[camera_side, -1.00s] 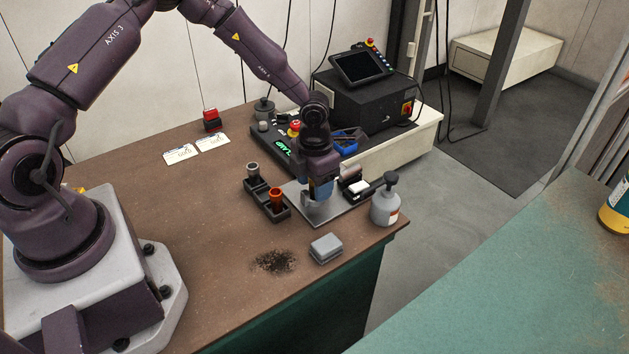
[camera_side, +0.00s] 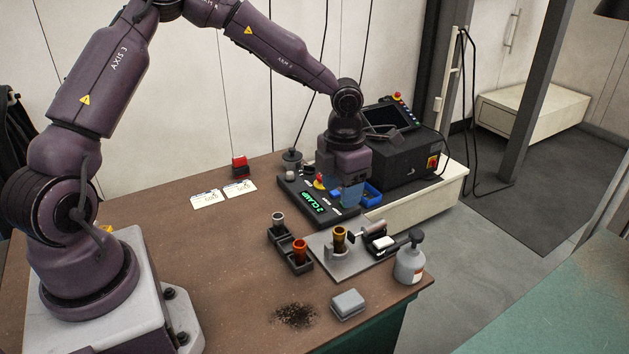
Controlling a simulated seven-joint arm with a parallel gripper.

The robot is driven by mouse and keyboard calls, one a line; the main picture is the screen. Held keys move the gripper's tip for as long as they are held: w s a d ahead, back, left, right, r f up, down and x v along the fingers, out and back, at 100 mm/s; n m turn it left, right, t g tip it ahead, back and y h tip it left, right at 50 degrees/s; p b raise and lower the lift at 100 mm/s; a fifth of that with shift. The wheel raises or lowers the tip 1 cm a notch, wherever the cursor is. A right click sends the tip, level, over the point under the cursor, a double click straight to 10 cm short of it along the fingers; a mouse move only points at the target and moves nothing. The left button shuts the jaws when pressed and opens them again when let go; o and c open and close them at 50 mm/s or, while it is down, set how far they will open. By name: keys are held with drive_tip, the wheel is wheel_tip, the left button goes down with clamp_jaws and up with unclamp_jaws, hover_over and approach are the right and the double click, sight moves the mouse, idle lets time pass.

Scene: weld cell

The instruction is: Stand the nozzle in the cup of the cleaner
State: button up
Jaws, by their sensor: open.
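A brass-coloured nozzle (camera_side: 340,234) stands upright on the grey plate of the cleaner (camera_side: 322,247), where the cup is; its lower end is too small to make out clearly. A dark two-place holder (camera_side: 277,238) beside the plate holds an orange-copper nozzle (camera_side: 300,246) and a grey nozzle (camera_side: 278,217), both upright.
A spray bottle (camera_side: 409,262) stands right of the plate near the table edge. A grey block (camera_side: 348,304) and dark grit (camera_side: 294,316) lie in front.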

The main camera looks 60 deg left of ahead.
drive_tip(key=s+r+m+t, duration=0.2)
drive_tip(key=s+r+m, duration=0.7)
drive_tip(key=m, duration=0.9)
drive_tip(key=s+d+r+m+t, duration=0.1)
drive_tip(key=s+r+m+t, duration=0.2)
drive_tip(key=s+r+m, duration=0.7)
drive_tip(key=s+m, duration=0.3)
drive_tip(key=m, duration=0.5)
drive_tip(key=shift+s+d+r+t, duration=0.2)
drive_tip(key=shift+d+r+t, duration=0.05)
drive_tip(key=shift+r+t, duration=0.05)
